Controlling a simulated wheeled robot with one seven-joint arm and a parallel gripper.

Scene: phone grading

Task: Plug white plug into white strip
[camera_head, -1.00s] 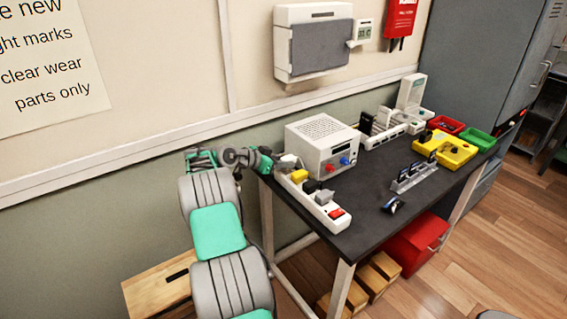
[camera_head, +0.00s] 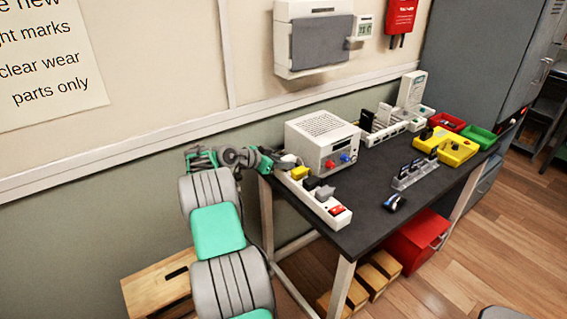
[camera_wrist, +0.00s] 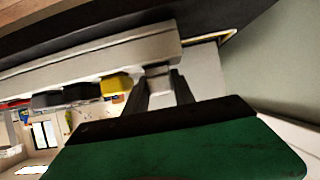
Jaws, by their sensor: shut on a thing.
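The white strip (camera_head: 332,218) lies along the left edge of the dark bench, and its side shows in the wrist view (camera_wrist: 105,66). My gripper (camera_head: 283,163) is at the strip's far end, beside the yellow plug. In the wrist view its two dark fingers (camera_wrist: 162,88) are shut on the white plug (camera_wrist: 157,71), a pale piece close against the strip's socket face. The plug also shows as a small pale shape in the head view (camera_head: 290,159). I cannot tell whether its pins are in a socket.
A yellow plug (camera_head: 299,173), a black plug (camera_head: 312,183) and a grey plug (camera_head: 324,193) sit on the strip, with a red switch (camera_head: 337,210) at its near end. A white instrument box (camera_head: 322,140) stands close behind. The front middle of the bench (camera_head: 365,205) is mostly clear.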

